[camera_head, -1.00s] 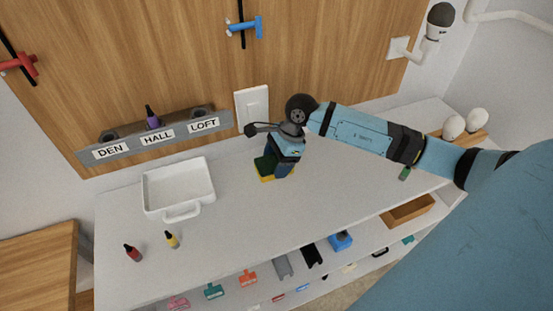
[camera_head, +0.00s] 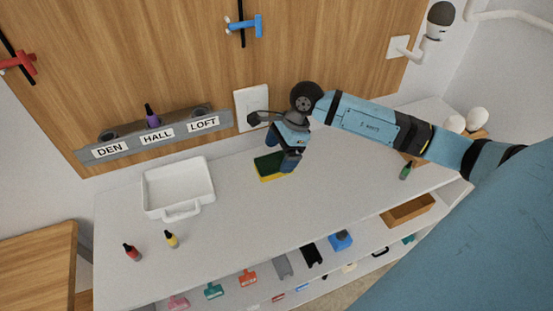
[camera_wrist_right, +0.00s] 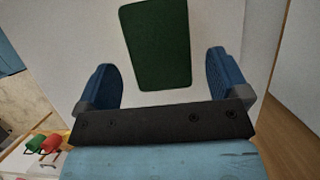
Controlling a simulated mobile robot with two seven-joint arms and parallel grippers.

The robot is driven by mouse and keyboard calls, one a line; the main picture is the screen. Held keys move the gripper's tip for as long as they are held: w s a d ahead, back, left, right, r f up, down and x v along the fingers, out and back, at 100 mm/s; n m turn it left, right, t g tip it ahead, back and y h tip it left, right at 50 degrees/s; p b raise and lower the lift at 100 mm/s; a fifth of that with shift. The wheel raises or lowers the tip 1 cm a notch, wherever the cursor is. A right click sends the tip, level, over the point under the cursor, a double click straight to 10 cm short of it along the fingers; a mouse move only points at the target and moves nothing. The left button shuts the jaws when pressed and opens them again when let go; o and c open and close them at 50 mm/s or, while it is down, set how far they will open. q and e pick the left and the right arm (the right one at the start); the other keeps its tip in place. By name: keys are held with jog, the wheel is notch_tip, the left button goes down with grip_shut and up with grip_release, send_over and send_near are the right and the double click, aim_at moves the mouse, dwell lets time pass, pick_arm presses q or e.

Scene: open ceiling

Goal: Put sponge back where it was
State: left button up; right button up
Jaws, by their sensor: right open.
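The sponge (camera_head: 269,167), green on top and yellow below, lies flat on the white counter (camera_head: 235,215), right of the white tray. In the right wrist view the sponge (camera_wrist_right: 157,44) shows its green face between and beyond the two blue fingers, touching neither. My right gripper (camera_head: 288,162) is open, just right of the sponge in the head view; in the wrist view its fingers (camera_wrist_right: 164,78) are wide apart and empty. My left gripper is not in view.
A white tray (camera_head: 178,188) stands at left, with a red bottle (camera_head: 131,252) and a yellow bottle (camera_head: 171,239) in front. A green bottle (camera_head: 405,171) stands at right. A labelled rack (camera_head: 155,135) is on the wooden wall. The counter's middle is clear.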

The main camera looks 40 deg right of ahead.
jog(key=v, duration=0.9)
jog(key=shift+b, duration=0.35)
jog(key=shift+s, duration=0.15)
